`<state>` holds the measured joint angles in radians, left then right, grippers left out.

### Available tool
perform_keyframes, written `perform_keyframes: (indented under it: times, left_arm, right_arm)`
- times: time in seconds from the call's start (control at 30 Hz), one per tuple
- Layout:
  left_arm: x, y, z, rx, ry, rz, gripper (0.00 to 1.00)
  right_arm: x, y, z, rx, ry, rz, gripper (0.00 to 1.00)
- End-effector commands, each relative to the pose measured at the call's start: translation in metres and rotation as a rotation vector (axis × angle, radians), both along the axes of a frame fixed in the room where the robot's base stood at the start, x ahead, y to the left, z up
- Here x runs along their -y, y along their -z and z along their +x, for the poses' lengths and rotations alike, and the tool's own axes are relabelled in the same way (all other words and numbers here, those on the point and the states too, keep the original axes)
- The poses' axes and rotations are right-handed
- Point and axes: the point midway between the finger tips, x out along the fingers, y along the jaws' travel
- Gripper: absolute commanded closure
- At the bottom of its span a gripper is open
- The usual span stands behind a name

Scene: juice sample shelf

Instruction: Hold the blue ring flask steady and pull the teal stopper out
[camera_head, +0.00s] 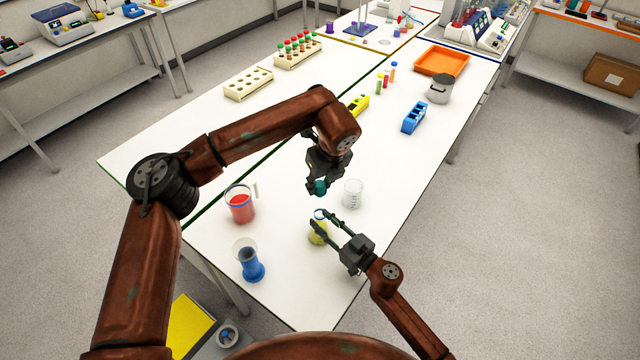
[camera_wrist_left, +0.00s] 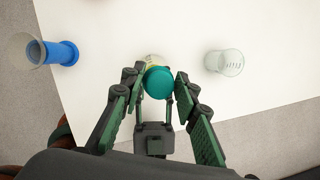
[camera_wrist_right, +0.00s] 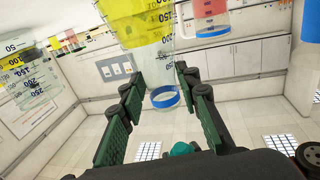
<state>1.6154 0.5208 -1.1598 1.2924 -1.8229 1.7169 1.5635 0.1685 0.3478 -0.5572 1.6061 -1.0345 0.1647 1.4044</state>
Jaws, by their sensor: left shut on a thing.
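My left gripper (camera_head: 318,184) is shut on the teal stopper (camera_head: 320,188), which also shows between the fingertips in the left wrist view (camera_wrist_left: 159,82). The stopper is above the flask's mouth and apart from it. The blue ring flask (camera_head: 317,236) holds yellow liquid and stands near the table's front end. Its blue ring shows in the right wrist view (camera_wrist_right: 165,97), which sees the flask upside down. My right gripper (camera_head: 318,219) has one finger on each side of the flask's neck; whether both fingers press on the glass is unclear.
A beaker of red liquid (camera_head: 240,206) stands left of the flask. An empty clear beaker (camera_head: 353,194) stands close by on the right. Racks (camera_head: 248,85), a blue holder (camera_head: 414,117) and an orange tray (camera_head: 442,61) are farther back.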

Motion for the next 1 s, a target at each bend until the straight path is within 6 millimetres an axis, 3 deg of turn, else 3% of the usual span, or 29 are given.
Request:
perform_keyframes:
  times: [0.27, 0.6, 0.77, 1.0]
  left_arm:
    - [0.0, 0.0, 0.0, 0.0, 0.0, 0.0, 0.92]
    - [0.0, 0.0, 0.0, 0.0, 0.0, 0.0, 0.92]
    - [0.0, 0.0, 0.0, 0.0, 0.0, 0.0, 0.92]
    - [0.0, 0.0, 0.0, 0.0, 0.0, 0.0, 0.92]
  right_arm:
    - [0.0, 0.0, 0.0, 0.0, 0.0, 0.0, 0.5]
    - [0.003, 0.0, -0.003, 0.0, 0.0, 0.0, 0.5]
    - [0.018, 0.001, -0.019, -0.001, 0.0, -0.001, 0.5]
    - [0.053, 0.001, -0.056, -0.003, 0.001, -0.001, 0.5]
